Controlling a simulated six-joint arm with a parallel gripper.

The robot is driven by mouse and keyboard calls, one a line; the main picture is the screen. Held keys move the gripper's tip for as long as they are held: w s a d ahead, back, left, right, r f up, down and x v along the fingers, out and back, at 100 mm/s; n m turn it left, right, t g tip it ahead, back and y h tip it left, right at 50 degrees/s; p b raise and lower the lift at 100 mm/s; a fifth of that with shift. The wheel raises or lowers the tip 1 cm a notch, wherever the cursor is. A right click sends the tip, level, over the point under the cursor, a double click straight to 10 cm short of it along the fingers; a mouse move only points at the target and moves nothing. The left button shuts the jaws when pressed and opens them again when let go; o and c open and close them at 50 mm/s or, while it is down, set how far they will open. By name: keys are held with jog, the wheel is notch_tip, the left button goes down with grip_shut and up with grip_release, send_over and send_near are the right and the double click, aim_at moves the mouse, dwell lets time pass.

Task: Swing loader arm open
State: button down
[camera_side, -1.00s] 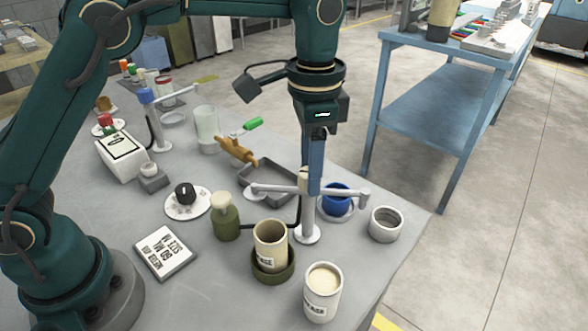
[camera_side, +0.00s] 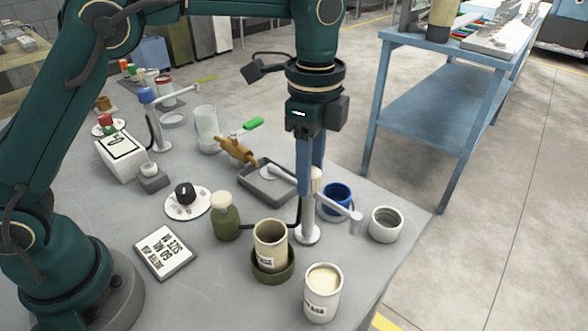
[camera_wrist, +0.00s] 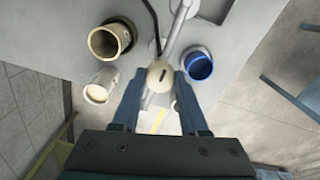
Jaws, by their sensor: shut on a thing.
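The loader arm (camera_side: 337,206) is a grey bar on an upright silver post (camera_side: 309,228), with a cream knob (camera_wrist: 160,75) at its hub. The bar also shows in the wrist view (camera_wrist: 180,27), running up from the knob. My gripper (camera_side: 310,186) points down over the post, its two blue fingers on either side of the knob. In the wrist view my gripper (camera_wrist: 160,77) is shut on the knob; its fingers partly hide the lower bar.
A blue cup (camera_side: 338,197) and grey ring cup (camera_side: 386,226) stand right of the post. A cream cup (camera_side: 270,236) in an olive holder and a cream canister (camera_side: 322,298) stand in front. An olive bottle (camera_side: 227,224) is left; a dark tray (camera_side: 262,192) lies behind.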

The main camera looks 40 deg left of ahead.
dwell(0.4)
jog(key=shift+c, duration=2.2)
grip_release()
jog(key=shift+r, duration=2.55)
